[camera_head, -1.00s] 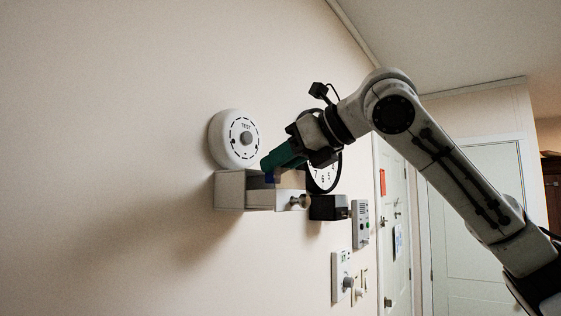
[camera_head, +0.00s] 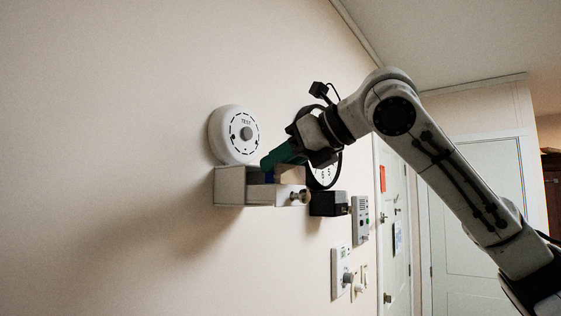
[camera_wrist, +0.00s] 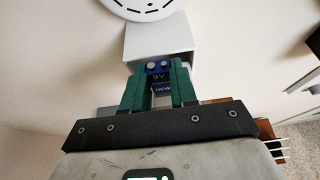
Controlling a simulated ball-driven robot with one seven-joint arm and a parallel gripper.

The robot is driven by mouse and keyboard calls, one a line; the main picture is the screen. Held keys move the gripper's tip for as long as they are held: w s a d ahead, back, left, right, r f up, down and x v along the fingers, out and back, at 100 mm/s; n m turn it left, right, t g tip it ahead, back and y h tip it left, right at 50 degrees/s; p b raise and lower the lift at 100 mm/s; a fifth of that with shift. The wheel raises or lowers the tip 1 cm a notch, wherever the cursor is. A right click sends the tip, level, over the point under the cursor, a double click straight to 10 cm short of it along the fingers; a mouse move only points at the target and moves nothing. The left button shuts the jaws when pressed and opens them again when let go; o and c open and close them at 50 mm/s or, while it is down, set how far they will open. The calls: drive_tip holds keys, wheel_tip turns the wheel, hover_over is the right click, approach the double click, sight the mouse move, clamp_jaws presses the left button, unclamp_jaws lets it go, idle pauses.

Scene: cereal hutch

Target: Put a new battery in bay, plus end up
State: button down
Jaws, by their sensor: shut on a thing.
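My gripper (camera_head: 285,155) has green fingers and is shut on a blue 9V battery marked NEW, seen between the fingertips in the wrist view (camera_wrist: 160,82). The battery's two round terminals face away from my palm in that view. In the head view only a small blue patch of the battery (camera_head: 268,177) shows below the fingers. The fingertips are at the top of a white box (camera_head: 230,186) with a drawer-like front and a round knob (camera_head: 304,196), fixed to the wall. The bay inside is hidden by the box walls and my fingers.
A round white smoke alarm (camera_head: 234,136) with a TEST button is just above the box. A clock (camera_head: 326,174) is partly behind my gripper. A black box (camera_head: 329,204), a grey panel (camera_head: 361,222) and a thermostat (camera_head: 341,272) are to the right.

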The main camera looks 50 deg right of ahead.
drive_tip(key=shift+f+b, duration=0.3)
drive_tip(key=shift+f, duration=0.6)
idle(0.7)
drive_tip(key=shift+c, duration=2.1)
unclamp_jaws()
drive_tip(key=shift+r+p, duration=0.35)
drive_tip(key=shift+r, duration=2.15)
